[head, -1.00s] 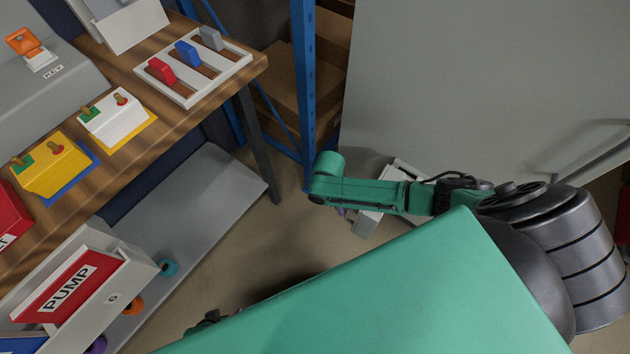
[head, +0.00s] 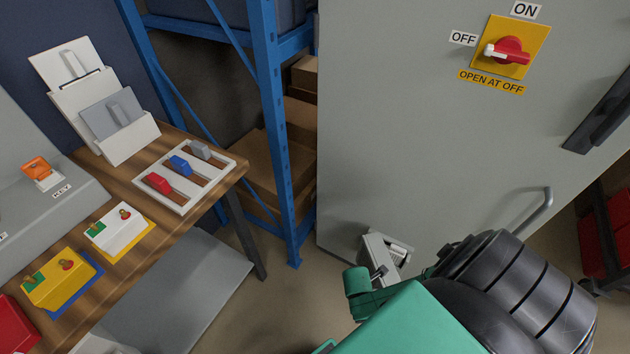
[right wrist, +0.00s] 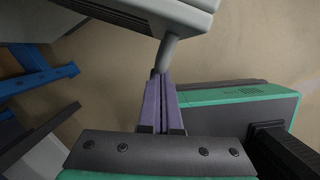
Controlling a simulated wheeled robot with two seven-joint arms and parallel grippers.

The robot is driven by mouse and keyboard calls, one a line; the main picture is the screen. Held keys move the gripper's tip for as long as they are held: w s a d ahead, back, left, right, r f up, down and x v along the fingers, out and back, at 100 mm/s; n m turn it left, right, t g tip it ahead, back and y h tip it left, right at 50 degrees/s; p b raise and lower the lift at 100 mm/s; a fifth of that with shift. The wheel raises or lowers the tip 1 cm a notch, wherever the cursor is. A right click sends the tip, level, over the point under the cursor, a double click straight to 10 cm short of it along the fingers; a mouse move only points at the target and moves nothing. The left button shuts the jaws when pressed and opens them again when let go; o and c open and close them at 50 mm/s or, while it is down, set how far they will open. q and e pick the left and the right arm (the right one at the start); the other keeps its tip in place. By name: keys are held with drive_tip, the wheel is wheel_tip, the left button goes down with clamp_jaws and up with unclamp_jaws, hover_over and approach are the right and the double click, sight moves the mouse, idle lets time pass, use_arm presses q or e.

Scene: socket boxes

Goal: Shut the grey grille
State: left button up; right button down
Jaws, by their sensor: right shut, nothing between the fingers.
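In the right wrist view, a light grey slotted panel (right wrist: 188,10), which looks like the grey grille, juts in at the top. A grey rod-like handle (right wrist: 168,50) hangs from it. My right gripper (right wrist: 161,76) is shut and empty, its purple fingertips at the rod's lower end; I cannot tell whether they touch. In the head view, a small light grey part (head: 376,248) stands out at a tilt low on the grey cabinet, apparently the same grille standing open. My green right arm hides its lower side and the right fingers. My left gripper is not in view.
The grey cabinet (head: 420,130) has a red switch (head: 510,50) on a yellow plate and a bar handle (head: 535,215). A blue rack (head: 272,120) stands left of it. A wooden bench (head: 215,190) carries several boxes and sliders. Floor (head: 300,300) shows between bench and cabinet.

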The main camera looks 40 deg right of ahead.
use_arm(q)
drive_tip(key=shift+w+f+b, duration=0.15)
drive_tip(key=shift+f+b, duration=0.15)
drive_tip(key=shift+b, duration=0.25)
use_arm(e)
drive_tip(key=s+d+n+t, duration=0.2)
drive_tip(key=s+d+n, duration=0.2)
drive_tip(key=d+n, duration=0.5)
drive_tip(key=shift+d+y, duration=0.3)
drive_tip(key=shift+d, duration=2.25)
drive_tip(key=shift+a, duration=0.1)
